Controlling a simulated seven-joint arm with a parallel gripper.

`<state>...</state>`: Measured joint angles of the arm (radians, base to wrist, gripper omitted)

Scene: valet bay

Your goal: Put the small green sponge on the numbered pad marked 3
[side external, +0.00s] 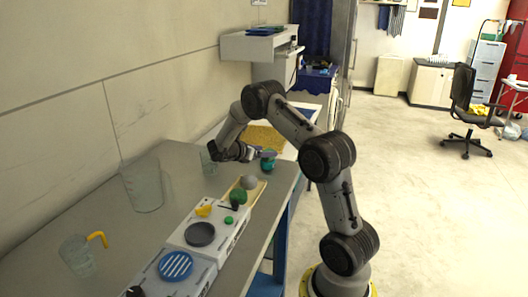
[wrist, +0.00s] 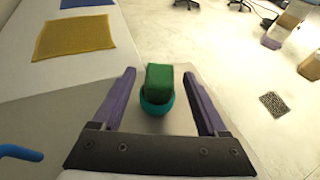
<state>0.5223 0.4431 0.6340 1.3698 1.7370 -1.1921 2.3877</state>
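The green sponge (wrist: 159,80) is a small dark green block sitting in or on a round teal cup (wrist: 157,103); the cup's inside is hidden. In the side external view the teal cup (side external: 267,165) stands near the far right edge of the grey table, with the green on top partly hidden by the fingers. My gripper (wrist: 159,73) has its two purple fingers apart, one on each side of the sponge, with visible gaps. In the side external view my gripper (side external: 264,153) reaches sideways at the cup's top. I cannot make out any pad marked 3.
A wooden board (side external: 256,196) holds a grey ball (side external: 249,182) and a green ball (side external: 238,197). White units with a dark disc (side external: 200,234) and a blue striped disc (side external: 175,266) line the front edge. Glass containers (side external: 142,186) stand behind. A yellow cloth (wrist: 75,37) lies beyond.

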